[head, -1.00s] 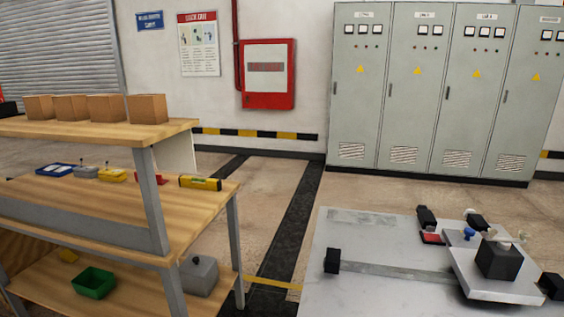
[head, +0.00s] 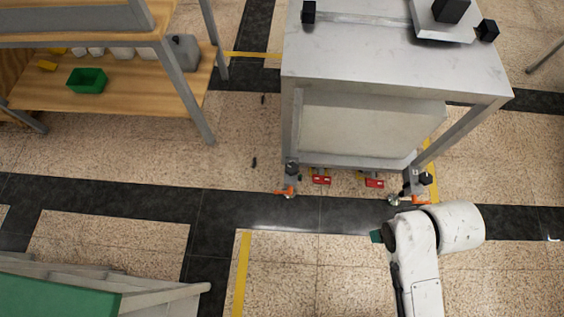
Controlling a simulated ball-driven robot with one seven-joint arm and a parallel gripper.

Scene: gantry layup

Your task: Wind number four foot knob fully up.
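Two orange foot knobs show at the near legs of the grey metal table. One orange knob (head: 284,191) is at the foot of the left near leg. The other orange knob (head: 421,200) is at the foot of the right near leg, just above my white arm. No number is readable on either, so I cannot tell which is number four. The far feet are hidden under the table. At the end of my arm is a dark green-tipped part (head: 377,237), perhaps my gripper, left of and below the right knob. Its fingers cannot be made out.
The grey table (head: 390,70) stands upper right, with red blocks (head: 321,180) on the floor under its near edge. A wooden shelf bench (head: 130,90) stands upper left. A green-topped thing (head: 55,297) fills the lower left corner. The middle floor is largely clear.

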